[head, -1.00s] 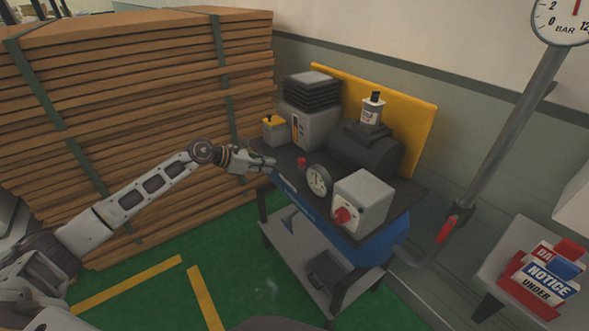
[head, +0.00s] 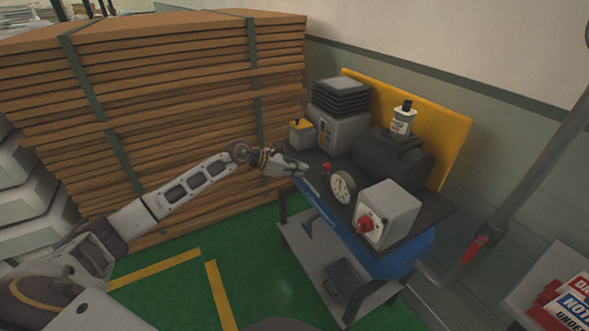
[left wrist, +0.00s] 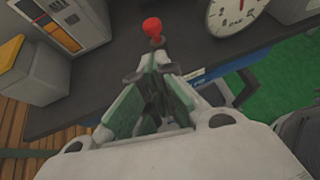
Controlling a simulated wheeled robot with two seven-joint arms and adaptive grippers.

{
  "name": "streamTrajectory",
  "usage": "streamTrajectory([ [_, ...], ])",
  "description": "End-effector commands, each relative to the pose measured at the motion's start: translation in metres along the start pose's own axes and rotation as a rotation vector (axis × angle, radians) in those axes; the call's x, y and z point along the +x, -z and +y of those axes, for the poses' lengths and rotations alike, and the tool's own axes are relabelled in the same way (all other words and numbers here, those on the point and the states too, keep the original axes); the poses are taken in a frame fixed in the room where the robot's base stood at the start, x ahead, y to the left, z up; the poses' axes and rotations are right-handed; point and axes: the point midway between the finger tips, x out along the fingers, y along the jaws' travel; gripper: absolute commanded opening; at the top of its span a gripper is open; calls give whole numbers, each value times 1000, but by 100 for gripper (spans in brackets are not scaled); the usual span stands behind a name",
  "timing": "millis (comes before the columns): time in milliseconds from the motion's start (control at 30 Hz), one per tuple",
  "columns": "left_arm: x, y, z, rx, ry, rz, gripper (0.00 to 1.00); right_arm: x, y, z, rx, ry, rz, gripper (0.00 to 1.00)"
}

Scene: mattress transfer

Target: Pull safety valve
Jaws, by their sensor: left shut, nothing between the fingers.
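The safety valve is a small red knob (head: 326,167) standing on the dark top of the compressor cart (head: 428,207), just left of the round gauge (head: 343,187). In the left wrist view the red knob (left wrist: 152,27) shows just beyond my fingertips, on a pale stem partly hidden by them. My left gripper (head: 304,170) reaches over the cart's near left edge, with its fingers pointing at the knob from the left. Its fingers (left wrist: 150,62) are together and empty. A small gap to the knob seems to remain in the head view; I cannot tell whether they touch. My right gripper is out of view.
A grey box with a red switch (head: 388,213) stands right of the gauge. A yellow-topped box (head: 301,132) and a dark motor (head: 393,160) stand behind the knob. Stacked brown boards (head: 190,100) rise behind my left arm. Green floor (head: 175,298) lies open in front.

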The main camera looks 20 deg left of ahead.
Motion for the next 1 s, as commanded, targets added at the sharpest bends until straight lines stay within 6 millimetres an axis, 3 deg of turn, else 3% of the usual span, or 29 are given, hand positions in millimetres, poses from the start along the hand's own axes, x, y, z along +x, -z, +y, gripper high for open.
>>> streamTrajectory([
  [600, 54, -1, 0, 0, 0, -1, 0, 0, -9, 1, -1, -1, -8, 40],
  [1000, 68, 0, 0, 1, -1, 0, 0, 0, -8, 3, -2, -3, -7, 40],
])
